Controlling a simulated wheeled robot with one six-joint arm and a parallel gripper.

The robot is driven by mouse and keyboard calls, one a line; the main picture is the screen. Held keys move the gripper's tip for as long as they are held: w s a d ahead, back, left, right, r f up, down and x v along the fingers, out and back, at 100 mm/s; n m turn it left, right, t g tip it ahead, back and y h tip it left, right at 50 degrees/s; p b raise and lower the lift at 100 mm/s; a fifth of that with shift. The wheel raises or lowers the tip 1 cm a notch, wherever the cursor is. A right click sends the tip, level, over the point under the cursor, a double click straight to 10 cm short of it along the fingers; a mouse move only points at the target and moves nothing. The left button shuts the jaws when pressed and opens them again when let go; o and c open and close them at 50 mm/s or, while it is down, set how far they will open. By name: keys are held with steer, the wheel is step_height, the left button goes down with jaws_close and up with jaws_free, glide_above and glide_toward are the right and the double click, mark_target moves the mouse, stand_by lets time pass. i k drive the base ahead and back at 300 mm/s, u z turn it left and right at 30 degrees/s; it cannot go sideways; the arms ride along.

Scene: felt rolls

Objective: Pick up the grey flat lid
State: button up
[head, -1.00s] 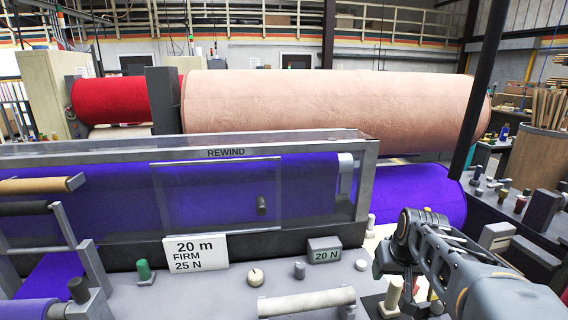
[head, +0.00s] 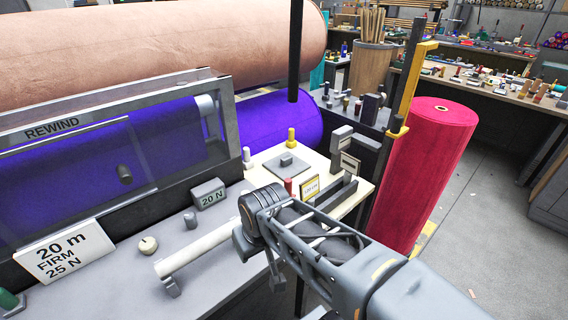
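A grey flat lid (head: 290,166) with a small raised knob lies on the cream table top (head: 257,158) beyond my arm, near the purple roll. It looks like a thin square plate and is in plain sight. My gripper (head: 264,262) hangs below my wrist, left of and nearer than the lid, over the front edge of the grey machine bench. It is apart from the lid. Its fingers are small and partly hidden by my arm, so I cannot tell whether they are open.
Near the lid stand a yellow peg (head: 291,138), a white peg (head: 247,158), a red peg (head: 288,186) and a yellow-framed card (head: 310,188). Grey upright blocks (head: 341,139) stand right of it. A red roll (head: 425,170) stands upright at the right; open floor lies beyond.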

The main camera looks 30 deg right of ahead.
mark_target(286, 164)
steer(key=u, duration=2.9)
steer(key=k, duration=1.6)
steer(key=z, duration=2.7)
steer(key=i, duration=0.5)
steer(key=u, duration=0.1)
